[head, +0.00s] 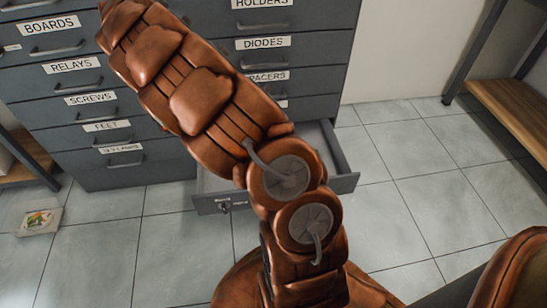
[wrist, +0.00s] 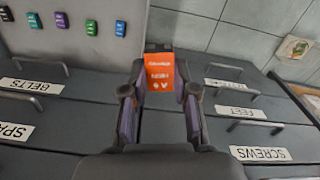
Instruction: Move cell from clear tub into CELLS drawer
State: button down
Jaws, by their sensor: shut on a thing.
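My gripper (wrist: 158,95) is shut on an orange cell (wrist: 159,72) with a dark top and white print, held between its two fingers in the wrist view. In the head view, the gripper and cell are hidden behind my arm. An open drawer (head: 343,160) juts out low on the right side of the grey cabinet; the label on its front is too small to read. The wrist view shows its light grey inside (wrist: 95,55) at upper left, with several coloured cells (wrist: 62,20) in a row. The clear tub (head: 38,221) lies on the floor at left, with colourful contents.
The grey cabinet (head: 75,140) has shut, labelled drawers with protruding handles, such as RELAYS, SCREWS and FEET. A wooden shelf (head: 515,112) stands at right, and another wooden shelf (head: 25,172) at far left. Tiled floor (head: 430,180) is clear right of the drawer.

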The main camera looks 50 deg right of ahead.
jog(key=s+d+f+m, duration=0.3)
jog(key=d+f+m, duration=0.35)
jog(key=d, duration=0.25)
jog(key=s+d+f+m, duration=0.4)
jog(key=d+f+m, duration=0.2)
jog(key=d+f, duration=0.15)
jog(key=s+d+f+m, duration=0.2)
jog(key=s+d+f, duration=0.1)
jog(key=f, duration=0.1)
jog(key=s+d+f+m, duration=0.3)
jog(key=f, duration=0.2)
jog(key=s+d+f+m, duration=0.3)
jog(key=f, duration=0.2)
jog(key=shift+s+d+f+b, duration=0.2)
jog(key=shift+s+f+b, duration=0.1)
jog(key=shift+s, duration=0.1)
jog(key=shift+f+b, duration=0.65)
jog(key=shift+f, duration=1.4)
jog(key=shift+f, duration=0.1)
jog(key=c, duration=0.9)
grip_release()
